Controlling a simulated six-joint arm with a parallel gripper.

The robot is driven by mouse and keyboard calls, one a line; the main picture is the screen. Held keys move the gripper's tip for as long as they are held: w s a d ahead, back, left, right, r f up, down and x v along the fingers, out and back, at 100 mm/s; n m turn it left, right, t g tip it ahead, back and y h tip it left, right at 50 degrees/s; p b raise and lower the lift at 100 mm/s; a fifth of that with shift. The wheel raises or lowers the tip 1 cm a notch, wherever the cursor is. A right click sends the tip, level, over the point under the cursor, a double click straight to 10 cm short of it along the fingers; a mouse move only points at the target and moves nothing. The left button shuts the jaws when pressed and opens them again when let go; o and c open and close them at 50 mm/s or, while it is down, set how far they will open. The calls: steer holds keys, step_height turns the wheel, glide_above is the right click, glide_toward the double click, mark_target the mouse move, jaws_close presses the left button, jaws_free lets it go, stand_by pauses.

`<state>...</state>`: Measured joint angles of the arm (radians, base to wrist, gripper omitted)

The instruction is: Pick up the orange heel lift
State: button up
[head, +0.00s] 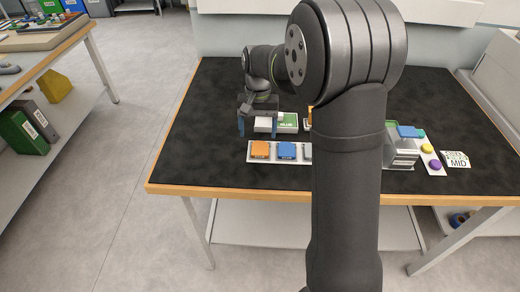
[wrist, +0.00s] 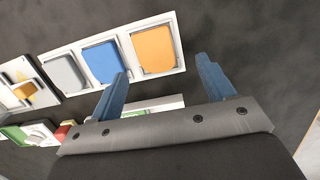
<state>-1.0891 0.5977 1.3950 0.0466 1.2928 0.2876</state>
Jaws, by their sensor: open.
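The orange heel lift (wrist: 154,50) sits in the end compartment of a white tray (wrist: 184,69) in the wrist view. In the head view the orange lift (head: 260,149) is at the left end of the tray (head: 273,160). My gripper (wrist: 165,85) is open and empty, its two blue fingers apart. In the wrist view the orange lift lies beyond the fingertips, between their directions. In the head view my gripper (head: 258,130) is above the table, a little behind the tray. The gap between the fingers and the lift is hard to judge.
A blue lift (wrist: 102,62) and a grey lift (wrist: 65,73) sit beside the orange one. A green-and-white box (head: 288,122) is behind the tray. A grey machine (head: 401,152) and a MID card (head: 457,160) stand right. The black table (head: 205,100) is clear at left.

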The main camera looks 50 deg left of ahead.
mark_target(260, 148)
steer(key=f, duration=0.2)
steer(key=d+f, duration=0.1)
steer(key=f, duration=0.2)
steer(key=c, duration=1)
